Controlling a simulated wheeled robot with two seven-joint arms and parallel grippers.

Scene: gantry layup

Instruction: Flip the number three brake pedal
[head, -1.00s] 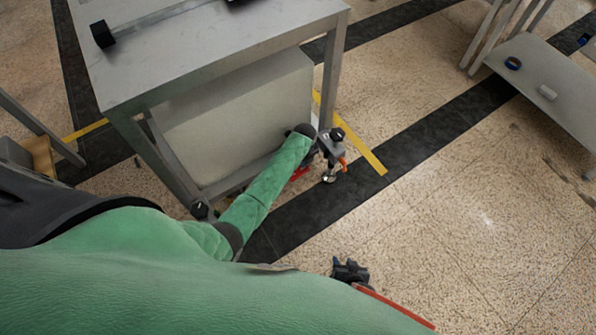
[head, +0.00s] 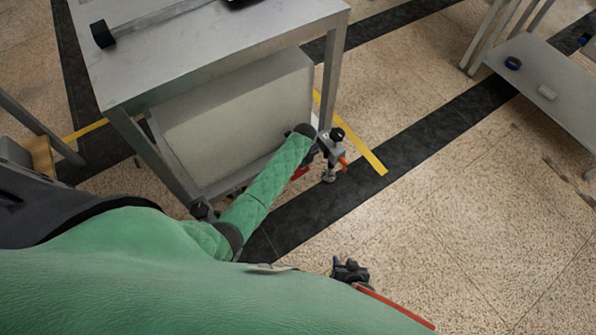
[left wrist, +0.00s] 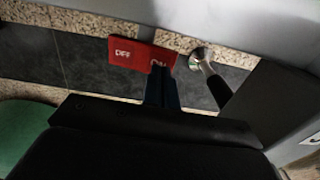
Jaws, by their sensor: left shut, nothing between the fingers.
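The red brake pedal (left wrist: 140,53) shows in the left wrist view, with OFF printed at its left end and ON at its right end. In the head view only a sliver of red (head: 300,173) shows low beside the table leg, mostly hidden by my left arm. My left gripper (left wrist: 161,90) is shut and empty, its fingertips at the ON end, covering part of that label. I cannot tell whether they touch it. In the head view the left gripper (head: 312,155) is partly hidden beside the table leg. My right gripper (head: 350,270) is low in the picture, its fingers unclear.
The grey metal table (head: 215,50) stands over a large pale block (head: 235,125). A metal foot (head: 329,176) is by its near corner and also shows in the left wrist view (left wrist: 197,55). A shelf (head: 540,80) stands at right. Floor between is clear.

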